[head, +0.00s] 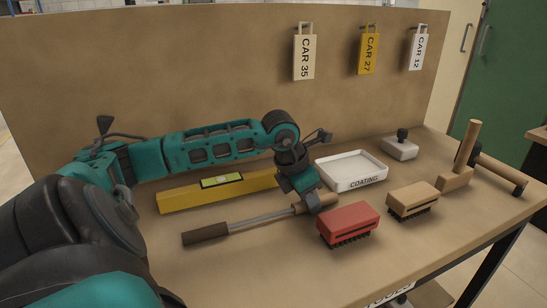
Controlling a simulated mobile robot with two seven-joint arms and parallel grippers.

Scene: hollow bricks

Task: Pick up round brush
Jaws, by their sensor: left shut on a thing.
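The round brush (262,217) lies along the front left of the workbench, with a dark brown cylindrical end at the left, a thin grey rod and a light wooden handle at the right. My left gripper (313,202) comes down from above and is shut on the wooden handle, hiding part of it. I cannot tell whether the brush is raised off the bench. My right gripper is out of view.
A yellow spirit level (190,197) lies behind the brush. A white tray marked COATING (361,184) is behind the gripper. A red block brush (347,223) is close at the right, with a tan one (412,199) beyond. A wooden-handled tool (467,150) stands far right. The bench's front left is clear.

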